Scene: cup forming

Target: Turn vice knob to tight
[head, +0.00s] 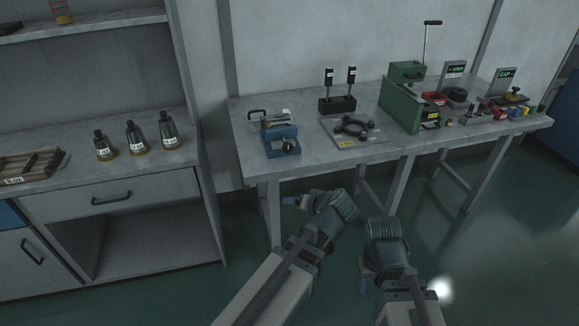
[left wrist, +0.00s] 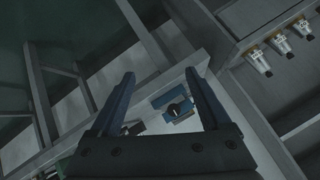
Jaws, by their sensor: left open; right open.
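The blue vice (head: 283,146) sits near the front left corner of the workbench (head: 350,158). Its small dark round knob (head: 290,147) faces the front. In the left wrist view the vice (left wrist: 160,101) and knob (left wrist: 175,108) show beyond and between the fingers of my open left gripper (left wrist: 160,74), with nothing held. In the head view my left gripper (head: 291,201) is below and in front of the bench edge, apart from the vice. My right gripper (head: 366,279) is open, lower and farther right, away from the bench.
A plate with a dark ring (head: 354,126), a black block with two upright tools (head: 338,104) and a green box (head: 399,107) share the bench. Several metal weights (head: 136,139) stand on the left cabinet. Green floor (head: 478,222) lies open at right.

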